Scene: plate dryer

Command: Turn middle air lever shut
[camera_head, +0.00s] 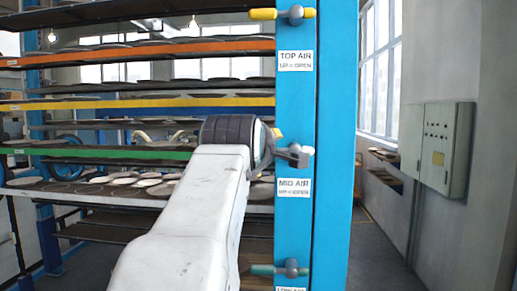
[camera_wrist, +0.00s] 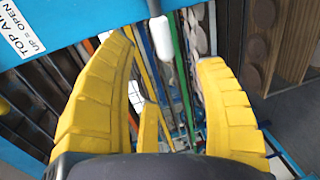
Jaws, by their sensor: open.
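The middle air lever shows in the wrist view as a white handle (camera_wrist: 160,38) on a grey shaft, sticking out sideways from the blue post. In the head view its ball pivot (camera_head: 301,153) sits above the MID AIR label (camera_head: 293,187), and my arm hides its handle. My gripper (camera_wrist: 167,58) is open, its yellow fingers on either side of the white handle in the picture. I cannot tell whether they touch it. In the head view my gripper (camera_head: 281,146) is mostly hidden behind my wrist, beside the post.
The top lever's yellow handle (camera_head: 262,14) points left above the TOP AIR label (camera_head: 295,60). A lower lever (camera_head: 262,270) with a teal handle points left near the bottom. Drying racks (camera_head: 140,104) stand left behind my arm. A grey cabinet (camera_head: 437,147) hangs on the right wall.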

